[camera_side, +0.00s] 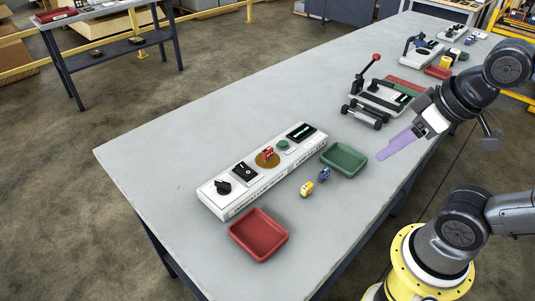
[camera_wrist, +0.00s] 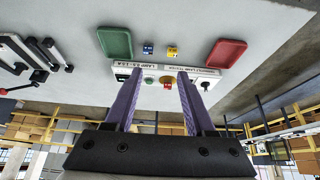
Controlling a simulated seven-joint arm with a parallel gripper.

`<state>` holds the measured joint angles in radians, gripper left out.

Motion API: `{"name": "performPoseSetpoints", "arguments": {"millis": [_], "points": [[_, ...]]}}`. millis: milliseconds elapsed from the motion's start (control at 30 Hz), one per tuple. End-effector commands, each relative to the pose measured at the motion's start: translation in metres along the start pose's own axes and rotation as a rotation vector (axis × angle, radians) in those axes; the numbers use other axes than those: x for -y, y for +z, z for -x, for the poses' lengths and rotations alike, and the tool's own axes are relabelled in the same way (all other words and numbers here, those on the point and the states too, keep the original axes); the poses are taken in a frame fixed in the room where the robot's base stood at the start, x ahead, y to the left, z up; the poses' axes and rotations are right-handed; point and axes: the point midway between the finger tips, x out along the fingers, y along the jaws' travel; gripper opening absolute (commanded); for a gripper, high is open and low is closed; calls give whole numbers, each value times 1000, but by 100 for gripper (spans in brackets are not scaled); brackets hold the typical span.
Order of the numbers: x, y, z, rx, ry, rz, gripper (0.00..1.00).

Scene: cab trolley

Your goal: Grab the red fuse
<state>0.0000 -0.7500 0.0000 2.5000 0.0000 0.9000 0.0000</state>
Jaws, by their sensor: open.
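The red fuse (camera_side: 268,153) stands upright on a round brass-coloured plate (camera_side: 262,163) in the middle of the white panel box (camera_side: 240,200). In the wrist view the small red fuse (camera_wrist: 167,86) shows between my fingers, but far beyond them. My gripper (camera_side: 382,155) has purple fingers and hovers over the right side of the table, well to the right of the panel. In the wrist view my gripper (camera_wrist: 159,75) has its fingers spread, with nothing between them.
A yellow fuse (camera_side: 306,189) and a blue fuse (camera_side: 324,174) lie in front of the panel. A red tray (camera_side: 238,239) and a green tray (camera_side: 326,161) flank them. A device with levers (camera_side: 378,97) stands further back. The table's left part is clear.

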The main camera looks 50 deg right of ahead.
Motion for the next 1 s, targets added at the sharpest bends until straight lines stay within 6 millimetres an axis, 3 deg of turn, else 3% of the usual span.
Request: {"name": "performPoseSetpoints", "arguments": {"millis": [200, 367, 467, 667, 867, 1000], "points": [[0, 0, 0, 2, 0, 38, 55], [0, -5, 9, 4, -1, 239, 55], [0, -27, 22, 4, -2, 427, 55], [4, -95, 32, 72, -41, 851, 55], [13, -168, 6, 163, -132, 1232, 55], [22, -210, -33, 224, -213, 1422, 55]]}}
